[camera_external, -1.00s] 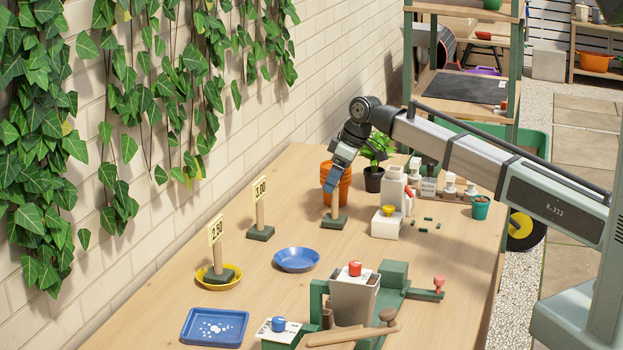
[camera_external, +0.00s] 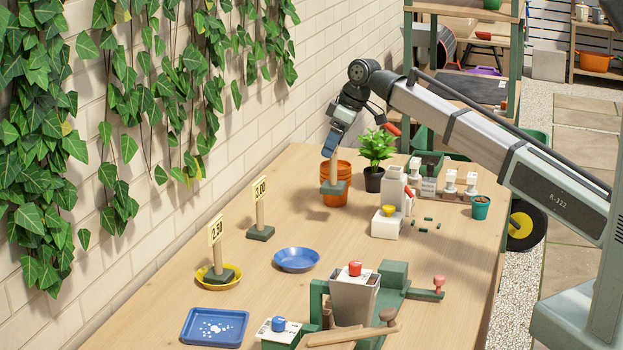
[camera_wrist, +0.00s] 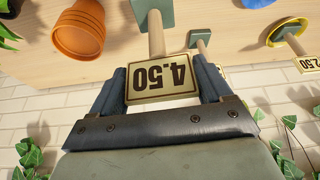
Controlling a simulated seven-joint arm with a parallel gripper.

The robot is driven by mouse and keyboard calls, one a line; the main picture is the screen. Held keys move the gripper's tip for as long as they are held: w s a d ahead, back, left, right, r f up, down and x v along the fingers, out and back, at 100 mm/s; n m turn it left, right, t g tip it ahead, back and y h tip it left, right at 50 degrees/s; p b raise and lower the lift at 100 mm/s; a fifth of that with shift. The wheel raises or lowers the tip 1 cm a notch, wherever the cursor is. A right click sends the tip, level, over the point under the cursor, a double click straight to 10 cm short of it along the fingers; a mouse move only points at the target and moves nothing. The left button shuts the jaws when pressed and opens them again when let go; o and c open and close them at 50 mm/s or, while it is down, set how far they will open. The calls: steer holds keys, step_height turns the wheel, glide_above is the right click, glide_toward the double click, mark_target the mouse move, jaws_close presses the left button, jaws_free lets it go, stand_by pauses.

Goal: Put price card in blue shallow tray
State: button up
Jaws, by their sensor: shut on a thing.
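My gripper (camera_external: 331,152) is shut on a price card marked 4.50 (camera_wrist: 162,78) and holds it in the air. Its wooden post and green base (camera_external: 333,188) hang below the fingers, in front of the orange pots. In the wrist view the card sits between my two fingers and reads upside down. A blue shallow rectangular tray (camera_external: 214,328) with white marks inside lies at the near left of the table, well away from my gripper. A round blue dish (camera_external: 297,260) stands between them and looks empty.
A price card marked 3.00 (camera_external: 260,207) stands near the wall. Another, marked 2.50 (camera_external: 216,250), stands in a yellow dish (camera_external: 231,286). Stacked orange pots (camera_external: 344,172) are behind the held card. A green bench device with a grey hopper (camera_external: 353,300) stands right of the tray.

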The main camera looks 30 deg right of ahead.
steer(key=s+a+n, duration=0.1)
steer(key=s+a, duration=0.3)
steer(key=a, duration=0.2)
steer(key=s+a+n, duration=0.1)
steer(key=s+a, duration=0.3)
steer(key=a, duration=0.3)
steer(key=s+a+n+g, duration=0.1)
steer(key=s+a, duration=0.3)
steer(key=a, duration=0.3)
steer(key=shift+s+a+y, duration=0.15)
steer(key=shift+s+y, duration=0.15)
steer(key=shift+s+a, duration=11.2)
steer(key=shift+a, duration=1.65)
steer(key=shift+n, duration=0.4)
steer(key=shift+f, duration=4.75)
steer(key=o, duration=1.5)
steer(key=shift+o, duration=0.2)
steer(key=shift+r, duration=0.1)
steer(key=v, duration=1.2)
